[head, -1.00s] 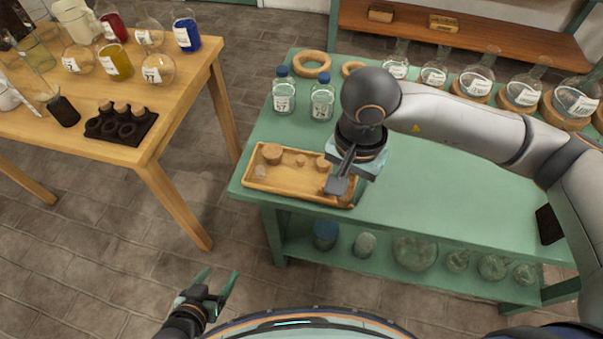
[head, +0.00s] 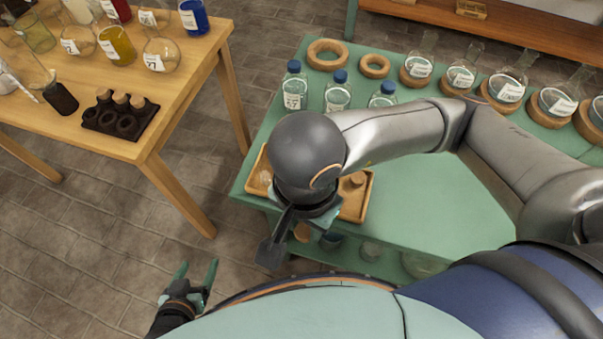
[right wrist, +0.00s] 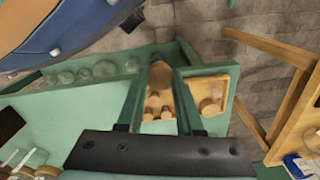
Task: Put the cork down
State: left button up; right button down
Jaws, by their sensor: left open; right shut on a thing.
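My right gripper (right wrist: 160,70) is shut on a tan cork (right wrist: 160,76), seen between its two fingers in the right wrist view. In the head view, a tan piece (head: 303,232) that looks like this cork shows below my right wrist, by the green table's front edge. The wooden tray (head: 355,211) lies on the green table, largely hidden by my right arm. Other corks (head: 357,180) stand in it; the tray also shows in the right wrist view (right wrist: 228,82). My left gripper (head: 197,270) is open and empty, low over the floor.
Blue-capped bottles (head: 337,96) and cork rings (head: 327,53) stand behind the tray. Round flasks on rings (head: 461,76) line the table's back. The green tabletop (head: 430,205) is clear right of the tray. A wooden table (head: 175,75) with glassware stands left.

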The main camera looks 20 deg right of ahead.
jog(key=w+d+f, duration=0.1)
jog(key=w+f, duration=0.2)
jog(key=w, duration=0.1)
jog(key=w+d+f, duration=0.1)
jog(key=w+f, duration=0.1)
jog(key=w, duration=0.1)
jog(key=w+d+f, duration=0.2)
jog(key=w+f, duration=0.1)
jog(key=w, duration=0.1)
jog(key=shift+w+d+f+p, duration=0.1)
jog(key=shift+w+f+p, duration=0.2)
jog(key=shift+w+p, duration=0.05)
jog(key=shift+w+d+f, duration=0.15)
jog(key=shift+w+f, duration=0.3)
jog(key=shift+f, duration=0.05)
notch_tip(320, 180, down, 3)
jog(key=shift+f+p, duration=0.1)
jog(key=shift+p, duration=0.3)
jog(key=shift+w, duration=0.1)
jog(key=shift+f, duration=0.15)
jog(key=shift+f+b, duration=0.15)
jog(key=shift+b, duration=0.15)
jog(key=c, duration=0.6)
grip_release()
jog(key=shift+o, duration=0.2)
